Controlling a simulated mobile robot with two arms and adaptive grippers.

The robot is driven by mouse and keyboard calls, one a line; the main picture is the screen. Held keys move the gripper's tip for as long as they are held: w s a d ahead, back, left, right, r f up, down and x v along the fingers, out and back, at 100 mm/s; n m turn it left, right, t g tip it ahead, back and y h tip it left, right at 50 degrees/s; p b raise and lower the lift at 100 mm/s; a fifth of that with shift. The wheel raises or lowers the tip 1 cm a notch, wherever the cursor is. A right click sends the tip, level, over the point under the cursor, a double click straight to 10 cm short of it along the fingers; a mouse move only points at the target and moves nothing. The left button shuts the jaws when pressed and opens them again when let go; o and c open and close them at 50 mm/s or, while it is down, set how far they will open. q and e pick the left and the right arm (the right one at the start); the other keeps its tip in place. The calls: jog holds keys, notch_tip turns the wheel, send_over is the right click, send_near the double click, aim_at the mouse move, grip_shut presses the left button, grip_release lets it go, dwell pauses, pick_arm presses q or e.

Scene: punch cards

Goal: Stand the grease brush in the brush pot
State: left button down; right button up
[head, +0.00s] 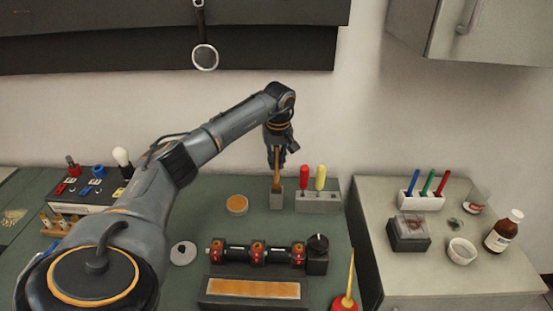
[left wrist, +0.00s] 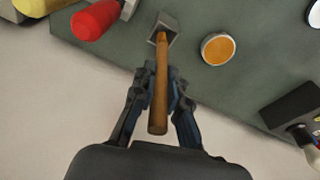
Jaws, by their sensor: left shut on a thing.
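The grease brush (head: 277,172) has a wooden handle and is upright in the head view; it also shows in the left wrist view (left wrist: 158,100). My left gripper (head: 277,152) is shut on its handle, and its fingers flank the handle in the left wrist view (left wrist: 155,85). The brush pot (head: 277,201) is a small grey square holder directly below; it also shows in the left wrist view (left wrist: 172,22). The brush's lower end is at the pot's opening and its tip is hidden. I cannot tell how deep it sits. My right gripper is not in view.
A grey block with red and yellow handled tools (head: 318,203) stands close right of the pot. An orange-topped round tin (head: 237,204) lies to its left. A roller device (head: 257,254) is in front. A side counter (head: 455,280) at right holds pens and bottles.

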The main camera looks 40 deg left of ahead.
aim_at(276, 182)
pick_arm(q)
jog(key=shift+f+b, duration=0.75)
jog(key=shift+f, duration=0.8)
jog(key=shift+f+b, duration=0.35)
jog(key=shift+f, duration=0.3)
jog(key=c, duration=1.3)
grip_release()
jog(key=shift+r, duration=0.1)
jog(key=r, duration=0.8)
jog(key=s+d+r, duration=0.1)
jog(key=r, duration=0.2)
jog(key=shift+d+r, duration=0.1)
jog(key=shift+r, duration=0.3)
jog(key=shift+f, duration=0.1)
